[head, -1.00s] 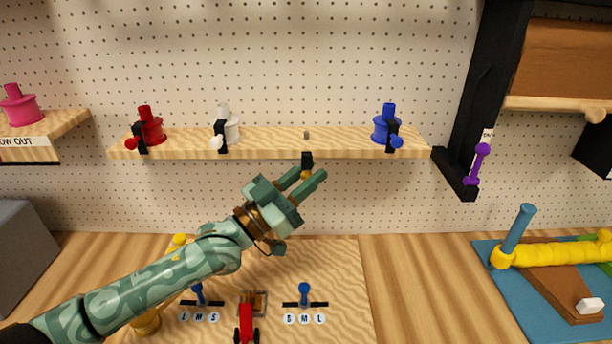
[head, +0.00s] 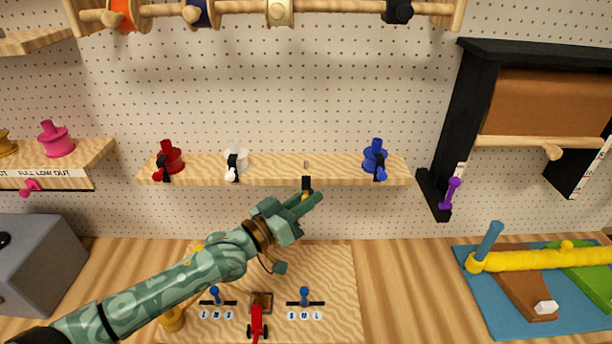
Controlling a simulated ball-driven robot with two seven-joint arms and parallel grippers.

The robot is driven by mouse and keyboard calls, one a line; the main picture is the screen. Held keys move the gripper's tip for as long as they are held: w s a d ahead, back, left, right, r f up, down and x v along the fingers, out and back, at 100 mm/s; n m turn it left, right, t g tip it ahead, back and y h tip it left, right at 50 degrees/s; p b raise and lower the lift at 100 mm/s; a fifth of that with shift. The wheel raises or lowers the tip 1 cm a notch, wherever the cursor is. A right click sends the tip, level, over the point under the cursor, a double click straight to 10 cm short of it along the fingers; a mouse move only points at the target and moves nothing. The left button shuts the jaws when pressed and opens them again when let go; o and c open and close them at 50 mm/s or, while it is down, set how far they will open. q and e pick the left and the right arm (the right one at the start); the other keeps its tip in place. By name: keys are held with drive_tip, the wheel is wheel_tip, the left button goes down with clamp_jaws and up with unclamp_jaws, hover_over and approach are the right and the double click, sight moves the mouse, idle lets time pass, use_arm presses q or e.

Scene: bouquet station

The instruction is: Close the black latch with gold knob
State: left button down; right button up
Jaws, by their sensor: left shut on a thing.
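The black latch (head: 306,183) hangs at the front edge of the wooden wall shelf, below a small grey peg on its top. Its gold knob (head: 305,194) shows only as a small patch at the latch's lower end. My left gripper (head: 310,199) reaches up from the lower left and is shut on the gold knob, with its fingers covering most of it. My right gripper is not in view.
Red (head: 168,158), white (head: 236,158) and blue (head: 375,157) spools with black latches stand on the shelf (head: 270,172). A wooden board (head: 330,263) with blue levers lies below. A black frame (head: 462,120) stands to the right.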

sight(305, 177)
use_arm(q)
wheel_tip(305, 177, up, 3)
drive_tip(key=n+g+y+p, duration=0.2)
drive_tip(key=n+p, duration=0.2)
drive_tip(key=p, duration=0.5)
drive_tip(key=shift+g, duration=0.3)
drive_tip(key=shift+n+g+y+p, duration=0.3)
drive_tip(key=shift+y+p, duration=0.1)
drive_tip(key=shift+p, duration=0.1)
drive_tip(key=shift+w+r+n+g+y+p, duration=0.2)
drive_tip(key=shift+r+n+g+y+p, duration=0.2)
drive_tip(key=shift+n+g+p, duration=0.3)
drive_tip(key=shift+w+r+n+g+y+p, duration=0.15)
drive_tip(key=shift+w+r+n+g+y, duration=0.1)
drive_tip(key=shift+n+g, duration=0.45)
drive_tip(key=shift+w+r+n+g+y+p, duration=0.2)
drive_tip(key=shift+n+g, duration=0.3)
drive_tip(key=shift+g, duration=0.4)
drive_tip(key=c, duration=1.6)
unclamp_jaws()
drive_tip(key=shift+w, duration=0.15)
drive_tip(key=shift+c, duration=0.2)
drive_tip(key=b+v, duration=0.1)
drive_tip(key=v, duration=1.5)
drive_tip(key=shift+a, duration=0.25)
